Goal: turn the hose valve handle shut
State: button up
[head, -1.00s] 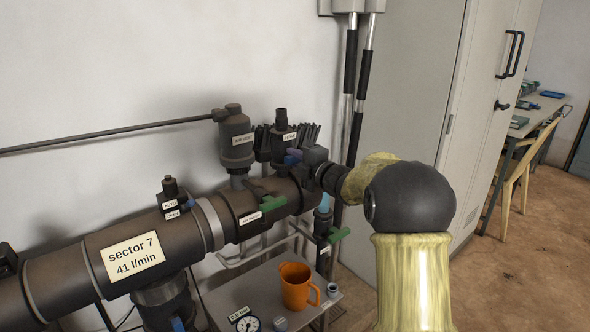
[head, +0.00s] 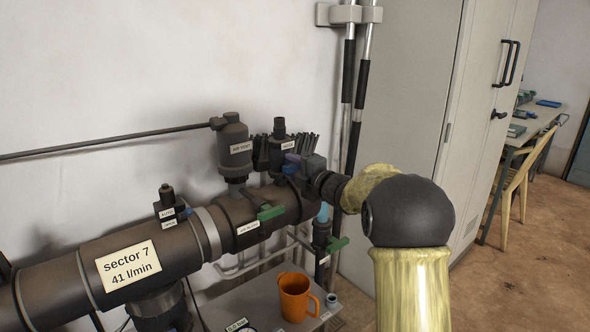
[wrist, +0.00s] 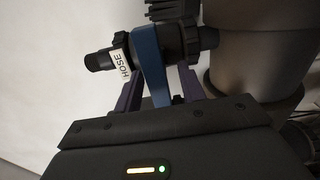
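The hose valve has a blue lever handle (wrist: 150,62) and a white HOSE label (wrist: 121,63) on its dark body, in the wrist view. My gripper (wrist: 158,82) has its purple fingers on either side of the blue handle. The left finger is close to the handle and a gap shows before the right finger, so it looks open around it. In the head view my gripper (head: 291,160) is at the back right end of the manifold pipe, where the blue handle (head: 290,168) is mostly hidden. Contact cannot be told.
A green lever (head: 270,212) on the pipe and another green lever (head: 338,244) lower down stand close by. An air vent (head: 234,150) rises to the left. An orange jug (head: 294,297) stands on a small table below. A grey cabinet (head: 410,100) is behind my arm.

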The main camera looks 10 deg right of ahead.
jog(key=v, duration=1.7)
jog(key=shift+s+p, duration=0.2)
jog(key=shift+p, duration=0.2)
